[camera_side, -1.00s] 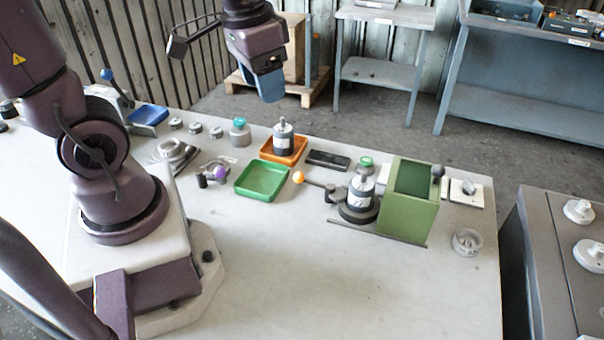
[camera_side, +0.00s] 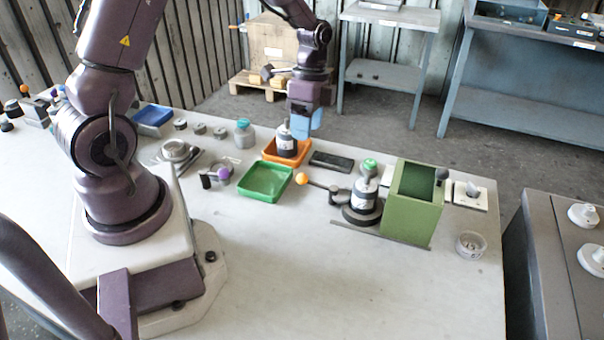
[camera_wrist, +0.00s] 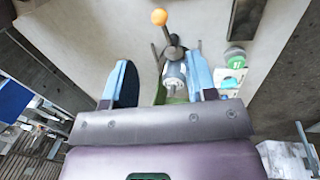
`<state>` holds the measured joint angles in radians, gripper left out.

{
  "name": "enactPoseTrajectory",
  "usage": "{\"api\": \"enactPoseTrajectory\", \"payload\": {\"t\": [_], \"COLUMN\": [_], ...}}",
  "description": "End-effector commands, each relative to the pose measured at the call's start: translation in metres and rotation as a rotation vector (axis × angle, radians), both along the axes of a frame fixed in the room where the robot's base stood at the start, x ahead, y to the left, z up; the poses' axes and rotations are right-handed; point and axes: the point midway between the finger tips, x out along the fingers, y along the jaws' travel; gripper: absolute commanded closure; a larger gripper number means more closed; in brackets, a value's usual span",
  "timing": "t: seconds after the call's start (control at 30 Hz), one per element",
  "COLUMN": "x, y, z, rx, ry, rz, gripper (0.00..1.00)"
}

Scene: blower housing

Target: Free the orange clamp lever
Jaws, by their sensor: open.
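The orange clamp lever (camera_side: 318,184) sticks out left from the dark clamp base (camera_side: 362,213) in the side view, its orange ball at the free end.
A green box (camera_side: 410,210) stands right of the clamp. An orange tray (camera_side: 287,152) with a motor-like part, a green tray (camera_side: 265,182) and a black tray (camera_side: 331,161) lie nearby. A purple-knobbed part (camera_side: 221,174) sits left. The front bench is clear.

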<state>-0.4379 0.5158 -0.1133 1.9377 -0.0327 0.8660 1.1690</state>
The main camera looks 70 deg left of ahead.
Motion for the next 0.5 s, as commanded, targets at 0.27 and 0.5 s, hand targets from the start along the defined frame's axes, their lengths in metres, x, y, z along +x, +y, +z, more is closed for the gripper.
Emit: {"api": "enactPoseTrajectory", "payload": {"t": [0.27, 0.5], "x": [-0.009, -0.015], "y": [-0.008, -0.014], "z": [-0.055, -0.097], "rx": [-0.001, 0.0], "ry": [0.007, 0.005], "rz": [0.002, 0.002], "gripper": [0.48, 0.48]}}
